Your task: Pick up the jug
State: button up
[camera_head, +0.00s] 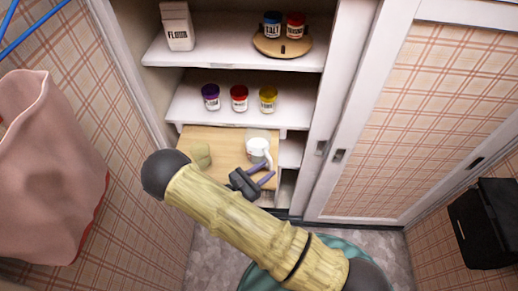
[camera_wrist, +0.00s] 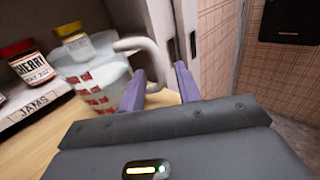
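The jug is a clear measuring jug with red markings and a pale handle. In the wrist view the jug (camera_wrist: 97,84) stands on a light wooden surface, its handle (camera_wrist: 150,60) pointing right towards my gripper (camera_wrist: 160,85). In the head view the jug (camera_head: 258,147) is on the pull-out wooden board (camera_head: 225,150), just beyond my gripper (camera_head: 267,174). The two purple fingers are spread apart, with the handle at or between their tips. I cannot tell whether they touch it.
Jam jars (camera_head: 239,98) line the shelf above the board. A flour carton (camera_head: 177,27) and a round wooden stand (camera_head: 282,46) are on the top shelf. A pale yellowish object (camera_head: 200,154) sits left on the board. A cupboard door (camera_head: 375,130) is close on the right.

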aim_at(270, 170)
jog(key=shift+p+x, duration=0.3)
jog(key=shift+x, duration=1.3)
jog(key=shift+w+a, duration=0.1)
jog(key=shift+r, duration=0.1)
grip_shut()
